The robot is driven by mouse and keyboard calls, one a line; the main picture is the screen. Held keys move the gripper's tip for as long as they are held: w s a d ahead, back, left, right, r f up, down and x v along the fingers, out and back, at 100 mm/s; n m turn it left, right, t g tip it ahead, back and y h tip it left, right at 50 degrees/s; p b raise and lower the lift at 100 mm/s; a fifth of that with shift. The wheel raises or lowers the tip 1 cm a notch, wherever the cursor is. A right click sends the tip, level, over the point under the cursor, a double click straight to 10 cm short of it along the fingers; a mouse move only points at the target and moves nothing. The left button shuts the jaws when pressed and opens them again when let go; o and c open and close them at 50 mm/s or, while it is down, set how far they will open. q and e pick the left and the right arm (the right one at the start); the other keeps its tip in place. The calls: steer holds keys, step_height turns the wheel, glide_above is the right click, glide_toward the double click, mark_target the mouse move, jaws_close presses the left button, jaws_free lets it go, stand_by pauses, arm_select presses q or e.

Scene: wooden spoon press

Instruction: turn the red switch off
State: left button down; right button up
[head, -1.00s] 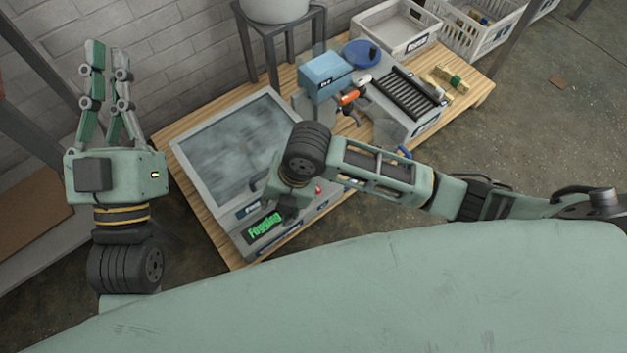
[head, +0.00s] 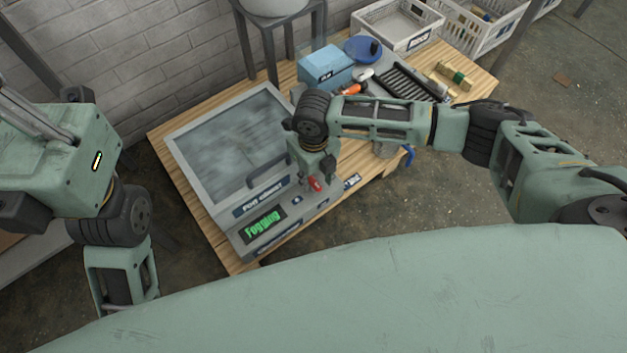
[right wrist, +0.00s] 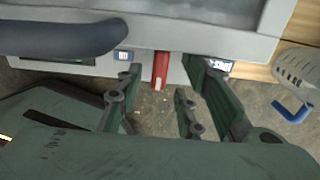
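The red switch (head: 315,184) stands on the front panel of a grey box (head: 200,190) with a cloudy glass lid. It also shows in the right wrist view (right wrist: 161,70) as a red lever with a pale tip. My right gripper (right wrist: 160,82) is open, its fingers on either side of the red lever with visible gaps. In the head view the right gripper (head: 318,170) points down at the panel and partly hides it. A green display (head: 263,229) reads "Fogging". My left gripper (head: 60,150) is at the far left, away from the box; its fingertips are not clearly seen.
A dark lid handle (head: 268,168) lies close beside the right gripper. Behind my right arm are a blue box (head: 325,67), an orange-handled tool (head: 354,89) and a black-ribbed unit (head: 405,84). White crates (head: 397,24) stand at the back. The wooden table's front edge is near the panel.

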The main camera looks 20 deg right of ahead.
steer(key=shift+f, duration=0.85)
steer(key=shift+c, duration=0.2)
jaws_close()
